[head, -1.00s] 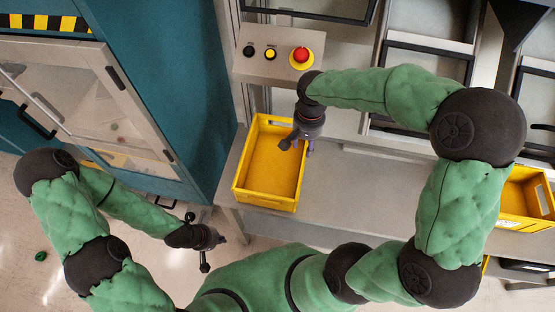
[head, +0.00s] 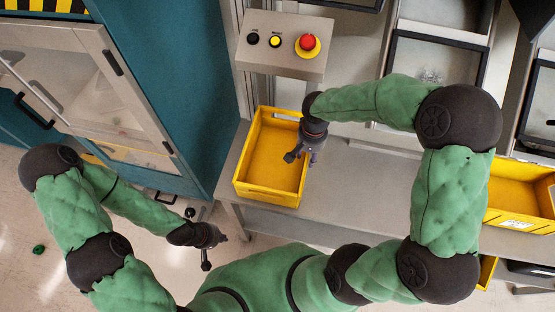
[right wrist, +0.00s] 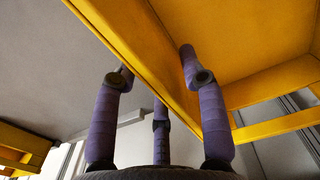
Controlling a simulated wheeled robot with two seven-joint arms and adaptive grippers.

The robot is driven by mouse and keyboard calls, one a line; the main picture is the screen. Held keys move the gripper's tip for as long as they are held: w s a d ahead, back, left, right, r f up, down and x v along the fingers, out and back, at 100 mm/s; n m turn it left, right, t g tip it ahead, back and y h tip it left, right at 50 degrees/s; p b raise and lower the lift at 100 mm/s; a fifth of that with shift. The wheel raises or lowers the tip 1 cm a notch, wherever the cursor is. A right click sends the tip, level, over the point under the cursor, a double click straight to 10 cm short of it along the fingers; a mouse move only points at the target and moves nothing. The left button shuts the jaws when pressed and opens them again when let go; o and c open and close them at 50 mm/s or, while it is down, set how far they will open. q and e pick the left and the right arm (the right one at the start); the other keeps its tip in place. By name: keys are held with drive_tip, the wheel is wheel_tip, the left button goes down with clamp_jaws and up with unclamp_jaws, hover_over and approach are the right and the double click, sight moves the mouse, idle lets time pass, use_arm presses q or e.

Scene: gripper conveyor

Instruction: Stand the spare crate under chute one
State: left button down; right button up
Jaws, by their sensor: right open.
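An empty yellow crate (head: 250,150) stands on the grey bench below the button panel. A second yellow crate (head: 515,195) is at the right edge, partly behind my right arm. I cannot tell from any marking which is the spare. My right gripper (head: 302,160) is open at the right wall of the first crate. In the right wrist view its purple fingers (right wrist: 155,85) stand either side of the yellow crate wall (right wrist: 140,50), not closed on it. My left gripper (head: 212,250) hangs low in front of the teal cabinet; its finger opening is unclear.
The grey bench (head: 365,185) has free room right of the first crate. Black-framed sloping bays (head: 435,75), seemingly the chutes, stand behind it; no number is readable. A button panel (head: 285,45) overhangs behind the crate. A teal cabinet (head: 190,90) stands close at left.

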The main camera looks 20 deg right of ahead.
clamp_jaws()
drive_tip(key=shift+r, duration=0.1)
drive_tip(key=shift+r, duration=0.1)
